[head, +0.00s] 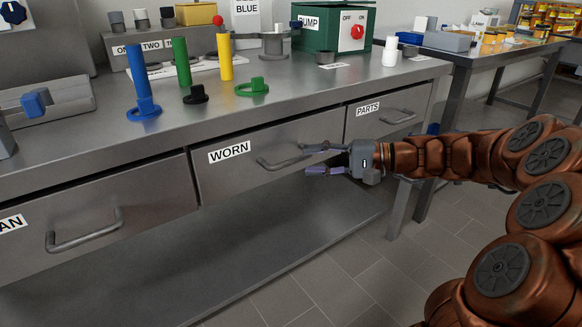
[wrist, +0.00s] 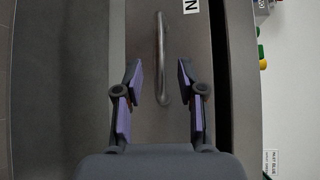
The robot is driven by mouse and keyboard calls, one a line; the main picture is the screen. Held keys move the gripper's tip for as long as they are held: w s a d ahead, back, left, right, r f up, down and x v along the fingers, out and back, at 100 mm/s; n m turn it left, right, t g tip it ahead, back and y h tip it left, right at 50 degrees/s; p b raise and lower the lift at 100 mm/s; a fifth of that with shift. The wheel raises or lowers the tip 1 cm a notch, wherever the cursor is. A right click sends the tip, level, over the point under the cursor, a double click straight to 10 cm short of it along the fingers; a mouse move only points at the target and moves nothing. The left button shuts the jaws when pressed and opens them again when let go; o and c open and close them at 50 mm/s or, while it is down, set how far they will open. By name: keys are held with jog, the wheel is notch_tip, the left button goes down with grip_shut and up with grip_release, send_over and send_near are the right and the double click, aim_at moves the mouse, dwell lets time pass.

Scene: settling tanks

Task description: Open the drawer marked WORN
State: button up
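The drawer marked WORN (head: 235,180) is the middle one under the steel bench, and its front looks closed. Its grey bar handle (head: 275,165) also shows in the wrist view (wrist: 161,45). My gripper (head: 309,159) is in front of the drawer, at the right end of the handle. In the wrist view my gripper (wrist: 158,70) is open, with one finger on each side of the handle's near end. Gaps show between the bar and both fingers there. The WORN label (head: 229,151) is readable in the head view; only its last letter shows in the wrist view.
A drawer marked PARTS (head: 385,115) is on the right, and another drawer (head: 100,215) with a partly cut-off label is on the left. Coloured posts, rings and a green PUMP box (head: 330,30) stand on the bench (head: 200,110). A lower shelf (head: 230,240) lies below the drawers.

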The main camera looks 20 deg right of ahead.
aim_at(296, 161)
jog(key=shift+b+x, duration=0.75)
jog(key=shift+x, duration=1.95)
grip_shut()
